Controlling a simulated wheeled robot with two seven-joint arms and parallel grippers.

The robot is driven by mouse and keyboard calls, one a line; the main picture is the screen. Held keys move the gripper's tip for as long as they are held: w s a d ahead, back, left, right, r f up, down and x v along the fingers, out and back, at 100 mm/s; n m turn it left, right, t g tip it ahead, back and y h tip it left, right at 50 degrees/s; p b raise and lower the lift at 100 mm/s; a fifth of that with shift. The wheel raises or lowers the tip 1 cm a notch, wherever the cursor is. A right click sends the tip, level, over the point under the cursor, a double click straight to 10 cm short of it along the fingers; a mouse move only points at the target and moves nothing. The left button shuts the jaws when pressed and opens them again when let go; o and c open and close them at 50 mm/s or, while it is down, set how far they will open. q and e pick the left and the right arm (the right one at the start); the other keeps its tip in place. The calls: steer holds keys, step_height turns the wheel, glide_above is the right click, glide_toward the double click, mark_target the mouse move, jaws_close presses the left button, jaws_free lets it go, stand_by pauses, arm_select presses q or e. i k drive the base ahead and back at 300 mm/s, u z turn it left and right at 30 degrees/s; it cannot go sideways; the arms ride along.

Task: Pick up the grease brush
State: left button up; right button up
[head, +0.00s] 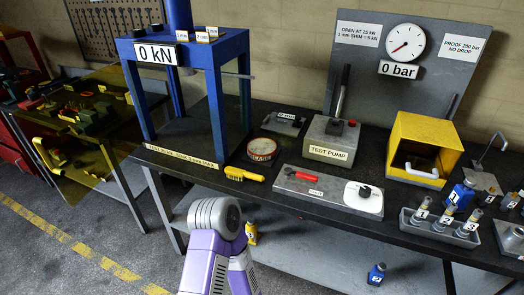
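A small yellow brush (244,174), which looks like the grease brush, lies flat near the front edge of the dark bench (275,205). It is between the blue press frame and a grey plate, just in front of a round red tin. One of my arms, purple with a grey rounded joint, rises from the bottom middle, in front of the bench and below the brush in the picture. Its gripper does not show, and I cannot tell which arm it is. No gripper is seen touching the brush.
The blue press (222,130) stands left of the brush. The red tin (262,149) is close behind it, and the grey plate (320,188) with a red handle lies to its right. Farther right are the test pump (330,142), a yellow box (425,140) and a grey tray (440,230).

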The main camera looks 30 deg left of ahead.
mark_target(238, 175)
steer(key=z, duration=2.85)
steer(key=k, duration=1.75)
steer(key=u, duration=2.05)
steer(key=i, duration=0.45)
steer(key=z, duration=0.1)
